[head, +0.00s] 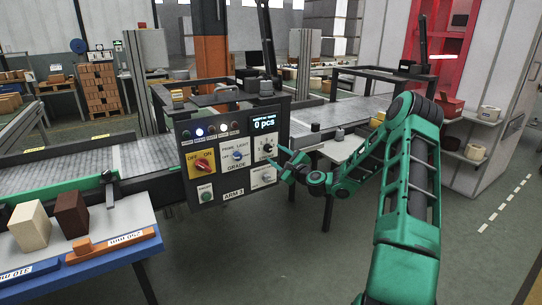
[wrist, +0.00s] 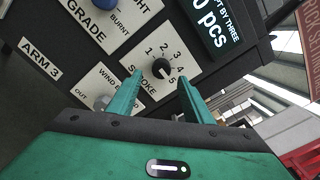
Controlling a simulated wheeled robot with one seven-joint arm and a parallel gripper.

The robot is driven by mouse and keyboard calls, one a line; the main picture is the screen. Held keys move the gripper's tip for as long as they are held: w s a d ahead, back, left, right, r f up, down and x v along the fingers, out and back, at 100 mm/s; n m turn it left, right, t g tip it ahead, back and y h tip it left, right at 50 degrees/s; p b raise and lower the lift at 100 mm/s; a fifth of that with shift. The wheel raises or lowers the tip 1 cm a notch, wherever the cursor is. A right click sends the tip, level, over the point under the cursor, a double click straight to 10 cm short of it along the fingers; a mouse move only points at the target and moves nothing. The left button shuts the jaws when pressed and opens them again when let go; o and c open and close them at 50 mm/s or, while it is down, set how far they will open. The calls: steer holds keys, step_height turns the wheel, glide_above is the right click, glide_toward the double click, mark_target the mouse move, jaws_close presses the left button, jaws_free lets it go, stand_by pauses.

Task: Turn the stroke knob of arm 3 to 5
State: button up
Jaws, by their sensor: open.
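The ARM 3 panel (head: 228,178) is a dark box with several labelled controls. Its stroke knob (wrist: 161,69) is small and black on a white plate with numbers 1 to 5 around it; it also shows in the head view (head: 267,147). A pale mark is on the knob, but I cannot tell surely which number it points at. My gripper (wrist: 160,79) is open, its green fingers on either side of the knob in the wrist view, with no clear contact. In the head view my gripper (head: 284,163) is close before the panel's right side.
A red and yellow on/off switch (head: 201,163), a blue grade knob (head: 237,155) and a wind knob (wrist: 101,103) are close by. A display (head: 264,121) reads 0 pcs. Conveyors run behind the panel; a blue-edged table (head: 90,262) stands front left.

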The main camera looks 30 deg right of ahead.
steer(key=s, duration=0.6)
steer(key=shift+s+d, duration=0.15)
steer(key=shift+s, duration=0.2)
steer(key=s+a+f+n+g+y, duration=0.2)
steer(key=s+a+n+g, duration=0.25)
steer(key=a+n, duration=0.25)
steer(key=s+a+f+n+g+y, duration=0.1)
steer(key=s+a+n+g+y, duration=0.1)
steer(key=s+a+n+g, duration=0.4)
steer(key=s+r+n+g+h, duration=0.1)
steer(key=s+r+n+g, duration=0.1)
steer(key=s, duration=1)
steer(key=s+r+n+g+h, duration=0.2)
steer(key=s+r+n+g, duration=0.1)
steer(key=s, duration=1)
steer(key=s+r+n+g+h, duration=0.1)
steer(key=s+r, duration=0.3)
steer(key=s, duration=0.9)
steer(key=shift+s+d+r+n+g, duration=0.2)
steer(key=shift+n+g, duration=0.5)
steer(key=shift+g, duration=0.05)
